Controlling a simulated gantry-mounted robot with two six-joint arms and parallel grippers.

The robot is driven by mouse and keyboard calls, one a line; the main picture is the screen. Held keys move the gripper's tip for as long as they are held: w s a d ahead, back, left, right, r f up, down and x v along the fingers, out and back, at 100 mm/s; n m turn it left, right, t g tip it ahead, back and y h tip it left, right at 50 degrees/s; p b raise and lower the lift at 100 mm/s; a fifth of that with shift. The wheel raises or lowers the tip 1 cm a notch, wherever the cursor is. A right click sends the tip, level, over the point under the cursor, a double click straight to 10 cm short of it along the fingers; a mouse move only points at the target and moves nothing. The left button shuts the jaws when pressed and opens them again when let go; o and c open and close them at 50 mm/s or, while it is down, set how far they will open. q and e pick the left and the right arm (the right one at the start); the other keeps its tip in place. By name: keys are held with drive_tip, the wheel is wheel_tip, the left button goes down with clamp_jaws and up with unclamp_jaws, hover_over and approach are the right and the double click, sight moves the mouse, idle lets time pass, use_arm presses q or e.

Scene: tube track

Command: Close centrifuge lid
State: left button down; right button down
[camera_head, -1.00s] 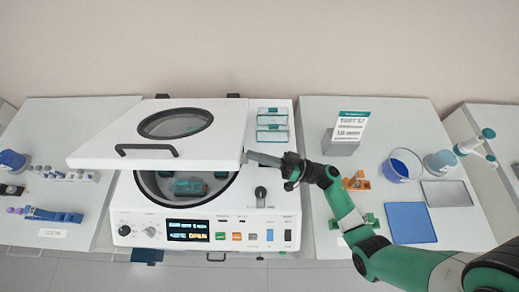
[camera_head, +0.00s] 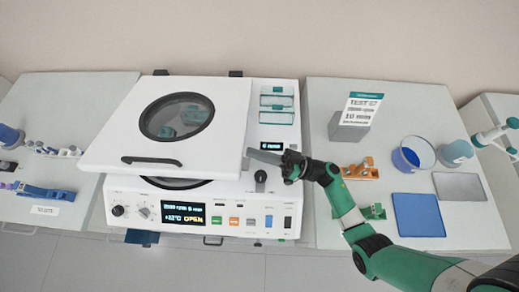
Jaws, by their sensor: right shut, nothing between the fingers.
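The centrifuge (camera_head: 232,195) is a white box with a front panel whose display (camera_head: 184,214) reads "OPEN". Its white lid (camera_head: 225,120) has an oval window and a dark handle (camera_head: 151,161) at its front edge. The lid is tilted partly open over the bowl (camera_head: 177,183), and only the front of the bowl's opening shows below it. My right gripper (camera_head: 262,156) is shut and empty at the lid's right edge, near its front corner. I cannot tell whether it touches the lid. My left gripper is not in view.
A black knob (camera_head: 261,176) stands just below my right gripper. Green-lidded boxes (camera_head: 277,110) sit on the centrifuge's right side. The right bench holds a sign (camera_head: 356,112), an orange rack (camera_head: 359,169), a beaker (camera_head: 412,155) and a blue mat (camera_head: 418,215). Tube racks (camera_head: 47,192) lie on the left bench.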

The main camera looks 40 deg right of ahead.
drive_tip(key=v, duration=0.7)
drive_tip(key=shift+s+d, duration=0.15)
drive_tip(key=shift+s, duration=0.05)
drive_tip(key=shift+f, duration=0.1)
